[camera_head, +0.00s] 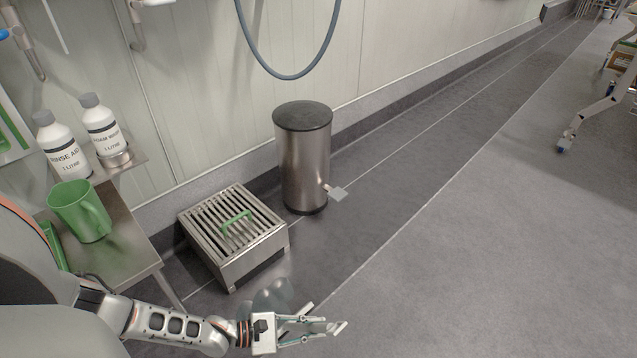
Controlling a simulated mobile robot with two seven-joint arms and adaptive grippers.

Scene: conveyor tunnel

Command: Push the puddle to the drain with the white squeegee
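A smooth grey rounded patch (274,297) lies on the floor just behind my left gripper and looks like the puddle; my arm hides its near edge. I see no sure floor drain. My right gripper is out of view.
A slatted steel box (258,266) with a green handle on top stands by the wall, beside a steel pedal bin (303,165). A steel table (122,258) at left holds a green mug (80,212). A blue hose (290,76) hangs above.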

